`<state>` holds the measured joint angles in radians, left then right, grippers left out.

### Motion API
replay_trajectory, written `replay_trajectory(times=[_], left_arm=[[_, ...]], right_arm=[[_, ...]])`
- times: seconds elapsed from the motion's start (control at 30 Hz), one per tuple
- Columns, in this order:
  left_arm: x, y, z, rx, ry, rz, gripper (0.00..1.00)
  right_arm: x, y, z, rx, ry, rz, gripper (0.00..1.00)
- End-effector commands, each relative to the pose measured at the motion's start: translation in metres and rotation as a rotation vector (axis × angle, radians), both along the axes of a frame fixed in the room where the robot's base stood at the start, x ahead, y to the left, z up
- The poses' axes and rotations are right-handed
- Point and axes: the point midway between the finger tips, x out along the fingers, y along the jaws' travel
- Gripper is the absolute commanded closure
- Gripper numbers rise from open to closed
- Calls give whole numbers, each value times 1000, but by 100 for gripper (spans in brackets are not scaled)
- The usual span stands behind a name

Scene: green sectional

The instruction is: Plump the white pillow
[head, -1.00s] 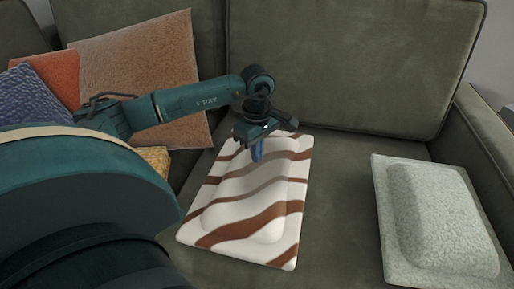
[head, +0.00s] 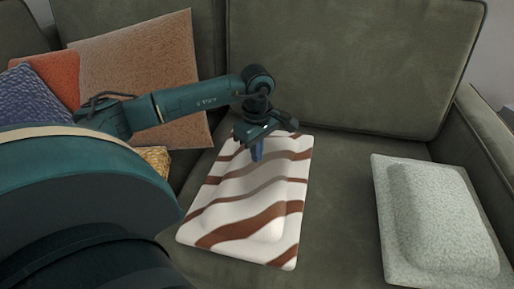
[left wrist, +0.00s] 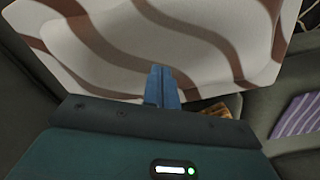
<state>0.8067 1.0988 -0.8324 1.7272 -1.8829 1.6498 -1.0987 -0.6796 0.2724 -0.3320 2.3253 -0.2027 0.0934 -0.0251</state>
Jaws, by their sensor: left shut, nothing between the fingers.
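A white pillow with brown wavy stripes (head: 250,213) lies flat on the sofa seat in the middle of the head view. Its middle bulges up and its edges are flat. It fills the top of the left wrist view (left wrist: 215,45). My left gripper (head: 257,155) is shut and empty, pointing down at the pillow's far part. Its blue fingers show together in the left wrist view (left wrist: 161,85), against the pillow. I cannot tell whether the fingertips touch it. My right gripper is not in view.
A pale grey-green pillow (head: 437,218) lies on the seat at the right. Tan (head: 140,70), orange (head: 52,75), blue (head: 38,98) and yellow (head: 156,159) cushions are at the left. The green backrest (head: 345,60) rises behind. Seat between the two pillows is clear.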

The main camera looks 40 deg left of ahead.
Motion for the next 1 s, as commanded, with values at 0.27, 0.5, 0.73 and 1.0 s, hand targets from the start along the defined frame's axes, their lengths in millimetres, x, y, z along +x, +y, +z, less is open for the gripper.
replay_trajectory(times=[0.27, 0.5, 0.73, 1.0], left_arm=[[0, 0, 0, 0, 0, 0, 100], [0, 0, -6, 0, 0, 0, 100], [0, 0, -13, 0, 0, 0, 100], [0, 0, -18, 0, 0, 0, 100]], right_arm=[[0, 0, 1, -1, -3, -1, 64], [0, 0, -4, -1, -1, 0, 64], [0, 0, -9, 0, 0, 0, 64], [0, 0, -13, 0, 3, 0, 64]])
